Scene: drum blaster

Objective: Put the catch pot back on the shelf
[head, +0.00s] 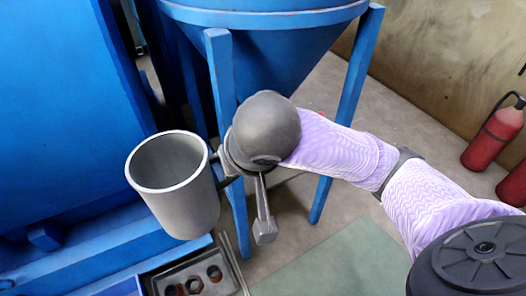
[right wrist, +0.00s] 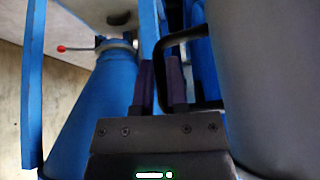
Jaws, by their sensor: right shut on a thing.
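The catch pot (head: 178,200) is a grey open-topped metal cylinder, held almost upright in the head view and empty as far as its inside shows. My right gripper (head: 220,168) is at the pot's right side, shut on its handle. In the right wrist view the fingers (right wrist: 160,88) close around the dark looped handle (right wrist: 186,36), and the pot's grey wall (right wrist: 265,80) fills the right side. My left gripper is not in view. I cannot tell for certain which surface is the shelf.
A blue hopper (head: 262,45) on blue legs stands just behind my right wrist. A large blue machine body (head: 60,100) is at the left, with a blue ledge (head: 110,255) below the pot. A grey tray with holes (head: 225,278) lies below. Red extinguishers (head: 488,142) stand at the right.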

